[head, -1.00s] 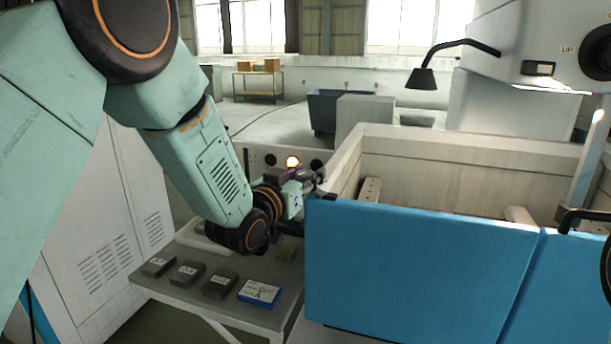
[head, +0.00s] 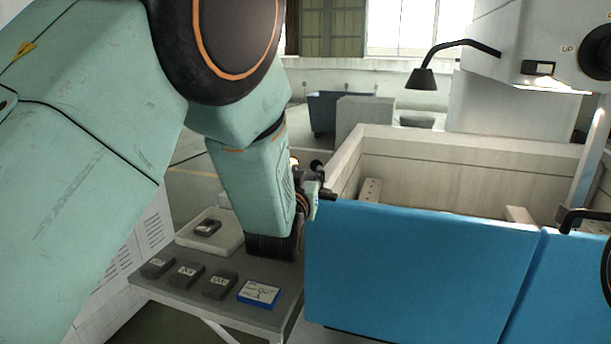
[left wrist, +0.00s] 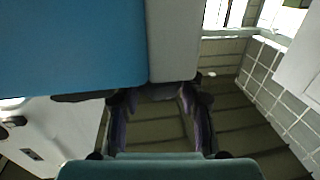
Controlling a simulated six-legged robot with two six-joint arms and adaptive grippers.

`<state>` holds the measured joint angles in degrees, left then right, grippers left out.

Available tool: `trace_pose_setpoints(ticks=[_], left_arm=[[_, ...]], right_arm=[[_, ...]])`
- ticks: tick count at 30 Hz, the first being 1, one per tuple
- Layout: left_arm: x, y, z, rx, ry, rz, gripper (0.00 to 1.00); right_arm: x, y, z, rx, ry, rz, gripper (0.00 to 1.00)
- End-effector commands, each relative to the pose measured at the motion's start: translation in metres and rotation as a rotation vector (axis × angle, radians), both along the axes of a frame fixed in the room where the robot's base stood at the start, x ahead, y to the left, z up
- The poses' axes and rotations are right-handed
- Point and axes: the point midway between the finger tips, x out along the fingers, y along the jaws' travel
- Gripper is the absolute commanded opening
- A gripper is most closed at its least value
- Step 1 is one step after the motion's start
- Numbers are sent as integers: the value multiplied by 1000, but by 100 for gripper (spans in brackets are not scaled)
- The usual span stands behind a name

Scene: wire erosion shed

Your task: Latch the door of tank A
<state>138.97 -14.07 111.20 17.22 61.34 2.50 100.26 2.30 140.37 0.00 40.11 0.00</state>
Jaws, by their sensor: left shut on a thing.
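The blue door (head: 420,275) forms the front of a pale open-topped tank (head: 450,180); no tank letter is readable. My left gripper (head: 318,185) is at the top left corner of the door, partly hidden behind my arm. It is shut on a dark part there, which I take to be the door latch; its shape is mostly hidden. In the left wrist view, the fingers (left wrist: 158,108) stand just below the blue panel (left wrist: 70,45) and a pale edge beside it. My right gripper is not in view.
A grey bench (head: 225,310) at lower left carries several dark blocks, a blue-and-white box (head: 259,293) and a white tray (head: 228,240). A black lamp (head: 422,78) hangs over the tank's back. A black handle (head: 580,216) sits at the right.

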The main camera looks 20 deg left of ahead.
Motion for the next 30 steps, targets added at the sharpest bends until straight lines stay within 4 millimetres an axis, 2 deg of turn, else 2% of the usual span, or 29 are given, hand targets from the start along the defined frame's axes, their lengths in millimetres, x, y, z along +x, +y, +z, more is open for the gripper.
trace_pose_setpoints(ticks=[1, 2, 10, 21, 25, 30], left_arm=[[0, 0, 0, 0, 0, 0, 6], [0, 0, 0, 0, 0, 0, 39], [0, 0, 0, 0, 0, -1, 62], [0, 0, 5, 0, -2, -1, 62], [0, 0, 24, 1, -5, -2, 62], [0, 0, 58, 1, -6, -2, 62]], right_arm=[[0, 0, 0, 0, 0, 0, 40], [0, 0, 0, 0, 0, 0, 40], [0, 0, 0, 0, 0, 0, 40], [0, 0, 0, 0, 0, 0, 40], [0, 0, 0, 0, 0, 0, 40], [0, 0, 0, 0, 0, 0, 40]])
